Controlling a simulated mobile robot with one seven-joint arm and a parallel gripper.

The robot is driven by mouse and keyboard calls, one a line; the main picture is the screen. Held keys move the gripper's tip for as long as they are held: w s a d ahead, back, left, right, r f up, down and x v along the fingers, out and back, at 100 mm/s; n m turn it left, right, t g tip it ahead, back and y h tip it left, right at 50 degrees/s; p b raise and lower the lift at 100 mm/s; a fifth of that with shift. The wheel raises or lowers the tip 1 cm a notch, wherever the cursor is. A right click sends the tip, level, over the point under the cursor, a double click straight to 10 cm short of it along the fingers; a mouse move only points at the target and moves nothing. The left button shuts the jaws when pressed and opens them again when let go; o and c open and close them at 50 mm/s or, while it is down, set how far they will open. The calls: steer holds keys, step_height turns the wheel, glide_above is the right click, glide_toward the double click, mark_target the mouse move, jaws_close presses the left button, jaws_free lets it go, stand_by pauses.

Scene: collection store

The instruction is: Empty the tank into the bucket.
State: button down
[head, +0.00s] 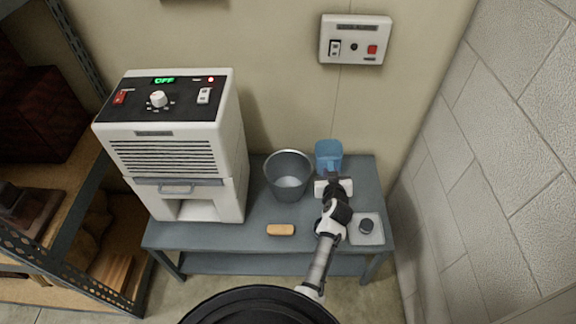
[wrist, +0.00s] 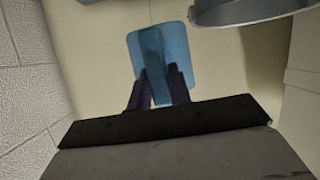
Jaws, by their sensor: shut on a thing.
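The blue see-through tank (head: 329,152) is at the back right of the bench, in my gripper (head: 333,180). In the wrist view my two dark fingers (wrist: 157,88) are shut on the blue tank (wrist: 142,48). The tank looks about upright; I cannot tell whether its base touches the bench or what is inside it. The grey bucket (head: 289,188) stands upright on the bench just left of the tank, its mouth open upward. Part of the bucket (wrist: 245,12) shows at the top right of the wrist view.
A white dehumidifier (head: 172,155) with a green OFF display and an open lower bay stands left on the grey bench (head: 250,232). A tan block (head: 280,230) lies in front of the bucket. A pale tray (head: 372,238) holds a dark round piece. A wall panel (head: 355,40) hangs above.

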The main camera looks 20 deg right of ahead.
mark_target(322, 163)
steer(key=a+r+n+h+p, duration=0.1)
steer(key=p, duration=0.2)
steer(key=a+r+n+p, duration=0.1)
steer(key=p, duration=0.2)
steer(key=shift+w+a+r+n+h, duration=0.25)
steer(key=shift+w+a+n+h, duration=0.05)
steer(key=shift+w+a+h, duration=0.1)
steer(key=shift+a+f, duration=0.15)
steer(key=shift+a, duration=0.05)
steer(key=shift+w+a+r+n+h, duration=0.2)
steer(key=shift+a+n+h, duration=0.05)
steer(key=shift+a+n, duration=0.2)
steer(key=shift+w+a+r+n+h, duration=0.15)
steer(key=shift+a+n+h, duration=0.1)
steer(key=shift+a+n, duration=0.2)
steer(key=f+n+h+b, duration=0.1)
steer(key=n, duration=0.1)
steer(key=a+n+h+b, duration=0.1)
steer(key=n, duration=0.1)
steer(key=a+f+n+h+b, duration=0.1)
steer(key=shift+w+a+f+n+t, duration=0.25)
steer(key=shift+w+f+n+t, duration=0.05)
steer(key=shift+w+f+n, duration=0.1)
steer(key=shift+a, duration=0.1)
